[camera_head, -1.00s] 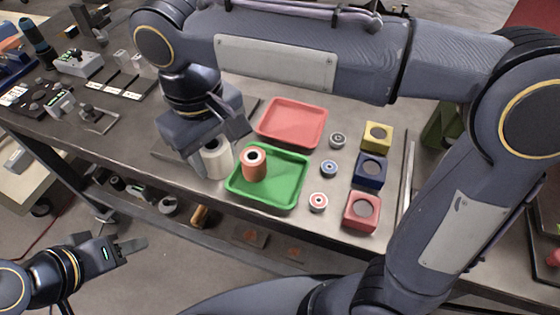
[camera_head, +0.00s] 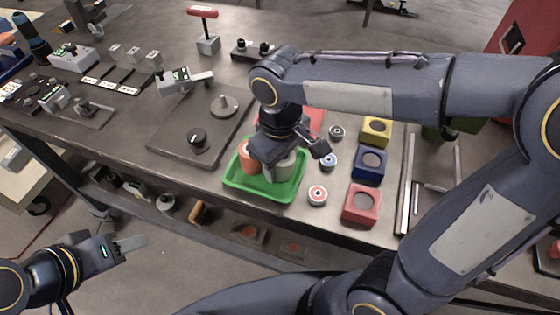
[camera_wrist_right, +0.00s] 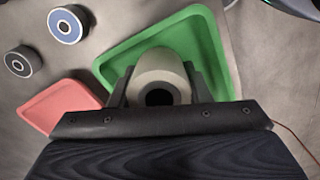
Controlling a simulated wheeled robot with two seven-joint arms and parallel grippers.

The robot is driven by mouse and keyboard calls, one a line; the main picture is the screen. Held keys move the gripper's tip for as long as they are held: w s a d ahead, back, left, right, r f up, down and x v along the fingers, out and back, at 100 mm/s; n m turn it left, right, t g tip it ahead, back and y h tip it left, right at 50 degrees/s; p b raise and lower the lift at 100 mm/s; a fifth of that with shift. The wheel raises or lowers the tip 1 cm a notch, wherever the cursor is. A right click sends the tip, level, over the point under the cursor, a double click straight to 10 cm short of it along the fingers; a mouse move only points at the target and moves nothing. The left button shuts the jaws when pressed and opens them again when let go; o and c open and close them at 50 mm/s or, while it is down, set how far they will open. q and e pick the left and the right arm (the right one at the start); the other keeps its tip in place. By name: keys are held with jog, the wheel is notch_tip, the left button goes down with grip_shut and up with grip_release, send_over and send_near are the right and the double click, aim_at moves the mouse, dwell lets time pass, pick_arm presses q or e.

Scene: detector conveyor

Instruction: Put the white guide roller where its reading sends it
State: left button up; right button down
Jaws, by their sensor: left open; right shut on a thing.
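The white guide roller (camera_head: 280,168) is held upright between the fingers of my right gripper (camera_head: 284,158), over the green tray (camera_head: 262,192). The roller (camera_wrist_right: 158,75) also shows in the right wrist view, between both fingers, with the green tray (camera_wrist_right: 215,50) behind it. I cannot tell if its base touches the tray floor. An orange roller (camera_head: 247,153) stands in the same tray, left of the white one. The red tray (camera_head: 316,120) is mostly hidden behind my right gripper. My left gripper (camera_head: 128,247) is open and empty, off the table's front edge.
Small rollers with grey (camera_head: 336,132), blue (camera_head: 328,161) and red (camera_head: 317,195) marks stand right of the trays. Yellow (camera_head: 376,130), blue (camera_head: 369,165) and red (camera_head: 361,204) blocks stand beyond them. A dark plate with a black knob (camera_head: 197,137) lies left of the green tray.

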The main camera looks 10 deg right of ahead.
jog(key=shift+f, duration=0.2)
jog(key=shift+f+b, duration=0.25)
jog(key=shift+b, duration=0.05)
jog(key=c, duration=0.8)
grip_release()
jog(key=shift+o, duration=0.2)
jog(key=shift+r, duration=0.15)
jog(key=shift+r+p, duration=0.35)
jog(key=shift+p, duration=0.05)
notch_tip(320, 180, up, 12)
jog(key=p, duration=0.1)
jog(key=shift+f, duration=0.1)
